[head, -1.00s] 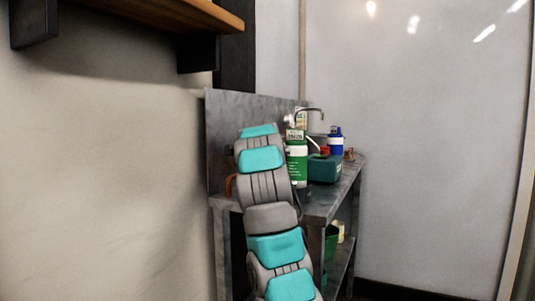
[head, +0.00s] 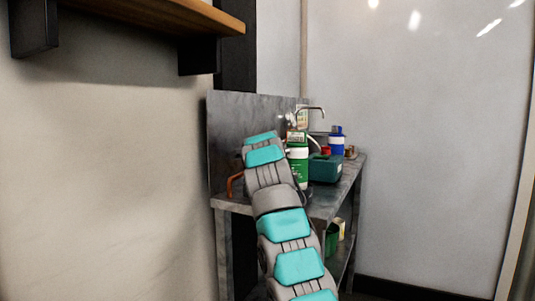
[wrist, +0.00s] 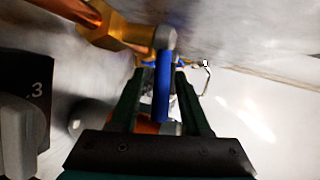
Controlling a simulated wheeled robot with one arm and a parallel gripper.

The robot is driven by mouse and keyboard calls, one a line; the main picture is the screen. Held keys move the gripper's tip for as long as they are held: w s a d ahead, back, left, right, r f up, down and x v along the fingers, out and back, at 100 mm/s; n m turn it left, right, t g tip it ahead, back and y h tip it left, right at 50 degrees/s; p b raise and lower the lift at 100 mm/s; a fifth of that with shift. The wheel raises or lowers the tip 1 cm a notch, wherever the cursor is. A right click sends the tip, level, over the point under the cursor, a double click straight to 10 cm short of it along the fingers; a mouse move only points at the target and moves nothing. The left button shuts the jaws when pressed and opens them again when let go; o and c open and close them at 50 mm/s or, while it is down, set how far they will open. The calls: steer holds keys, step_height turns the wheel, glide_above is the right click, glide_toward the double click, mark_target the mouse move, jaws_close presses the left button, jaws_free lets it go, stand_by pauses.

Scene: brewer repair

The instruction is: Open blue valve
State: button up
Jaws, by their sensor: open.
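The blue valve handle (wrist: 162,88) is a long blue lever at the middle of the wrist view. It hangs from a grey pivot (wrist: 165,38) beside a brass fitting (wrist: 117,30). My gripper (wrist: 161,76) is open, its dark fingers on either side of the blue handle. I cannot tell how deep the handle lies between them or whether they touch it. In the head view my arm reaches to the metal bench; my gripper and the valve cannot be made out there.
A copper pipe (wrist: 68,8) runs into the brass fitting. A dark panel with a grey knob (wrist: 17,135) stands at left. On the bench (head: 323,204) are a green-and-white bottle (head: 299,170), a teal box (head: 325,169) and a blue-and-white container (head: 336,142). A wooden shelf (head: 165,12) overhangs the upper left.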

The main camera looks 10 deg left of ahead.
jaws_close()
stand_by(0.3)
steer(key=shift+f, duration=0.1)
stand_by(1.0)
